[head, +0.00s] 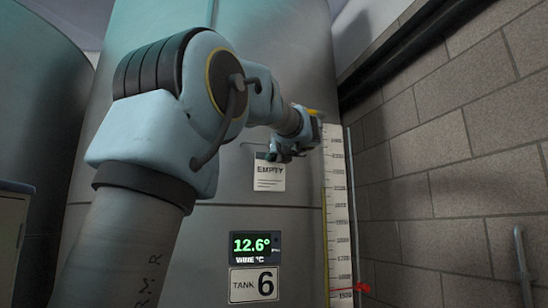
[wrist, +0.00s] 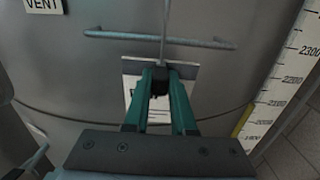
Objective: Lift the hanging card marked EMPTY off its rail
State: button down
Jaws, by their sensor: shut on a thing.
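The white card marked EMPTY (head: 269,178) hangs upright against the grey tank front in the head view. My gripper (head: 279,154) is at its top edge. In the wrist view, the fingers of my gripper (wrist: 160,80) are shut on a dark piece at the top middle of the card (wrist: 133,68). A thin grey upright strip runs up from there across the rail (wrist: 110,36), a horizontal bar on the tank. The fingers hide the middle of the card. I cannot tell whether the card's hook still rests on the rail.
A tall level scale (head: 337,200) with a red pointer (head: 350,289) stands right of the card. Below the card are a 12.6° display (head: 256,247) and a TANK 6 plate (head: 254,285). A VENT label (wrist: 43,5) is at upper left. A block wall (head: 450,170) closes the right side.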

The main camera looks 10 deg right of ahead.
jog(key=shift+a, duration=0.1)
jog(key=s+d+b, duration=0.1)
jog(key=s+b, duration=0.2)
jog(key=s, duration=0.6)
jog(key=shift+s+d+b, duration=0.15)
jog(key=shift+s+b, duration=0.25)
dwell(0.6)
dwell(0.6)
